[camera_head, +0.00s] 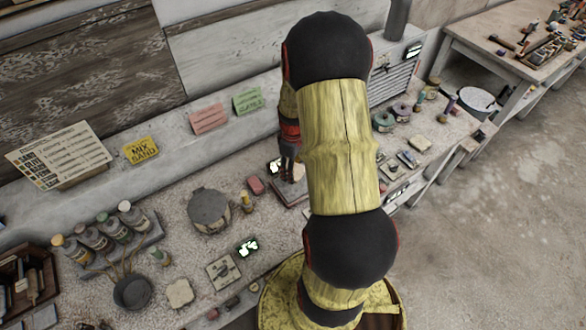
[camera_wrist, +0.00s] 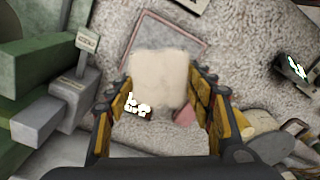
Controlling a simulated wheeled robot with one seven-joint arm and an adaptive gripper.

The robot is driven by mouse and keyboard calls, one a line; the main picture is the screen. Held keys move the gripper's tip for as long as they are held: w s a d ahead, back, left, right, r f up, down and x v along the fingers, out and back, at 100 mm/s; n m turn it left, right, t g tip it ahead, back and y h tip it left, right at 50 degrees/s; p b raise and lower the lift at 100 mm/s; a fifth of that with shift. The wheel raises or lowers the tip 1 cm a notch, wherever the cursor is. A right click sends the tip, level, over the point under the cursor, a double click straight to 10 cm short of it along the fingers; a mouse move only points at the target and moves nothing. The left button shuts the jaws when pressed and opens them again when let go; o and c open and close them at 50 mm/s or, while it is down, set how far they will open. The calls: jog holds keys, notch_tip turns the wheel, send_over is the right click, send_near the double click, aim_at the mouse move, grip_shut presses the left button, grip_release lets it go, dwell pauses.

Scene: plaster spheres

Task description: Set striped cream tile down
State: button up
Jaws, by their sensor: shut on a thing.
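My gripper (camera_wrist: 160,98) is shut on a cream tile (camera_wrist: 160,75) in the wrist view. The tile sits between the two yellow-and-black fingers. Its face looks plain cream, and I cannot make out stripes. Beyond the tile is a flat grey tray or plate with a pinkish rim (camera_wrist: 142,32). The tile covers part of it, and I cannot tell whether the two touch. In the head view my gripper (camera_head: 290,168) points down over the bench beside my yellow arm. The held tile cannot be made out there.
A pink block (camera_head: 256,186) and a round grey lidded pot (camera_head: 209,210) stand left of my gripper. Several bottles (camera_head: 93,237) stand farther left. A dark-and-white patterned piece (camera_wrist: 137,106) and a pink piece (camera_wrist: 187,115) show near the fingers. Green and grey blocks crowd the wrist view's left side.

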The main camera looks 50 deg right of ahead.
jog(key=shift+f+b, duration=1.8)
jog(key=shift+f, duration=1)
jog(key=shift+f+b, duration=0.3)
jog(key=shift+f, duration=0.35)
jog(key=o, duration=1.4)
jog(key=shift+o, duration=0.2)
jog(key=shift+a, duration=0.1)
jog(key=shift+r+p, duration=1.5)
jog(key=shift+r, duration=0.55)
